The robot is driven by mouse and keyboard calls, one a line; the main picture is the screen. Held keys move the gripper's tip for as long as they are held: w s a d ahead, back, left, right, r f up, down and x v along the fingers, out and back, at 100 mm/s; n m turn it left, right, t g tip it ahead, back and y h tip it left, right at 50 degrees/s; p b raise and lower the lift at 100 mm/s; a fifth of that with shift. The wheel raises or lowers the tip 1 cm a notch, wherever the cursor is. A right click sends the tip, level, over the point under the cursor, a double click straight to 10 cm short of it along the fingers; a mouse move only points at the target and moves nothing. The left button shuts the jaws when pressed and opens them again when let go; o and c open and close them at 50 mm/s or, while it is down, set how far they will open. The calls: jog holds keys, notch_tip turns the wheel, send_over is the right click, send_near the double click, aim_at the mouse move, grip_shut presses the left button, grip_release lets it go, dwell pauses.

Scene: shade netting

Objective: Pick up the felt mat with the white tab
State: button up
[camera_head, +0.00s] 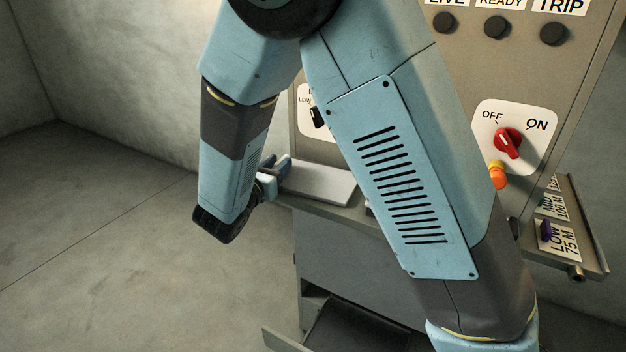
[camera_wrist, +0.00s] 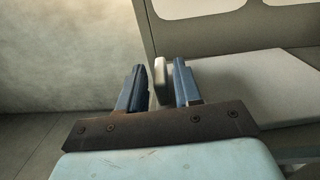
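A pale grey flat slab, which looks like the felt mat (camera_head: 318,184), lies on the ledge of the cabinet. It also shows at the right in the wrist view (camera_wrist: 275,88). A small off-white rounded piece, which looks like its white tab (camera_wrist: 161,78), stands between my fingers. My gripper (camera_head: 279,165) is at the slab's left end, and its two blue fingers also show in the wrist view (camera_wrist: 158,67). The fingers are apart, with the tab nearer the right finger and a gap on the left. I cannot see how the tab joins the slab.
The cabinet has a red OFF/ON knob (camera_head: 507,143), an orange knob (camera_head: 498,175) and a black knob (camera_head: 318,117) partly behind my arm. A side tray (camera_head: 590,250) with labels sticks out at the right. A dark lower tray (camera_head: 350,328) sits below. The floor at left is clear.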

grip_shut()
jog(key=shift+r, duration=0.1)
